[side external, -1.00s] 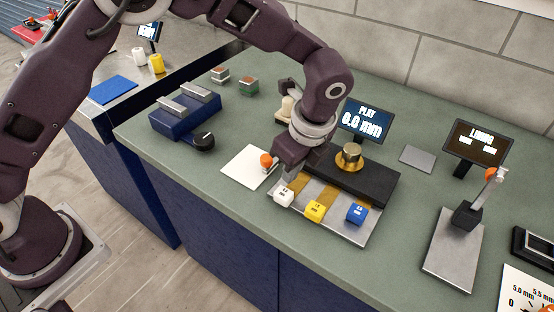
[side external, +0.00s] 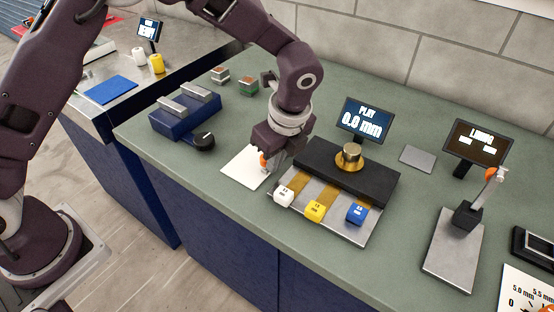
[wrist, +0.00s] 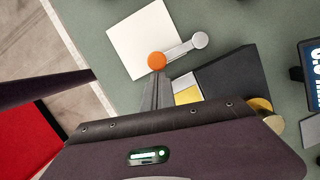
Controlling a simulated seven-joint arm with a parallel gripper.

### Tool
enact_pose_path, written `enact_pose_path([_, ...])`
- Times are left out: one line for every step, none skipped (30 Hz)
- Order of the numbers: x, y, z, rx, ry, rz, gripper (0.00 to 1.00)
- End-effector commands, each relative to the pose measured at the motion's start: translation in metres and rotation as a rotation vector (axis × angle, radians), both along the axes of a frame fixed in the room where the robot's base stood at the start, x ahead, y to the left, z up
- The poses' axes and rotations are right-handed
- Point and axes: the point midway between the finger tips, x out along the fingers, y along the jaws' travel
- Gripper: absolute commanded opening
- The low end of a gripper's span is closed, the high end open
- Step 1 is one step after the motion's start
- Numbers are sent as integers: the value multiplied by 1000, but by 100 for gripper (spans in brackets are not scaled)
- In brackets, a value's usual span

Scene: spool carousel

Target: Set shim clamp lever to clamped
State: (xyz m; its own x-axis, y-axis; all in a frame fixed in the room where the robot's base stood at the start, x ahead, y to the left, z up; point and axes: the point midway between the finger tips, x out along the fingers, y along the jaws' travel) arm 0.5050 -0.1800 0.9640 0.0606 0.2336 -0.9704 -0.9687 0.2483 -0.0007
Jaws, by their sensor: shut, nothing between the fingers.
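The shim clamp lever is a silver arm (wrist: 180,50) with an orange knob (wrist: 156,60) at one end and a round silver pivot at the other. In the wrist view the knob lies over the edge of a white sheet (wrist: 140,40). In the side view the knob (side external: 264,160) is partly hidden by my gripper (side external: 272,168). My gripper is shut and empty, its fingertips (wrist: 157,78) right beside the knob; I cannot tell whether they touch. The shim base (side external: 352,232) holds a white, a yellow and a blue tagged block.
A black block with a brass knob (side external: 350,155) stands behind the shim base. A display (side external: 366,119) behind it appears to read 0.8 mm. A lever stand (side external: 455,250) is at the right, and a navy fixture (side external: 185,112) at the left.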

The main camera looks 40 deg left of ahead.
Motion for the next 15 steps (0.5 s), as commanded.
enact_pose_path([0, 1, 0, 1, 0, -6, 0])
enact_pose_path([0, 2, 0, 2, 0, -10, 0])
enact_pose_path([0, 3, 0, 2, 0, -16, 0])
enact_pose_path([-1, 3, 0, 2, 1, -22, 0])
enact_pose_path([-1, 4, 0, 2, 1, -30, 0])
enact_pose_path([-1, 5, 0, 1, 1, -41, 0])
enact_pose_path([-1, 6, 0, 1, 0, -51, 0])
enact_pose_path([-2, 7, 0, 1, 0, -65, 0])
enact_pose_path([-2, 9, 0, 2, 1, -83, 0])
enact_pose_path([-3, 10, 0, 1, 1, -98, 0])
enact_pose_path([-3, 12, 0, 1, 1, -115, 0])
enact_pose_path([-3, 14, 0, 1, 0, -142, 0])
enact_pose_path([-4, 16, 0, 2, 1, -164, 0])
enact_pose_path([-4, 19, 0, 1, 1, -187, 0])
enact_pose_path([-5, 22, 0, 1, 1, -223, 0])
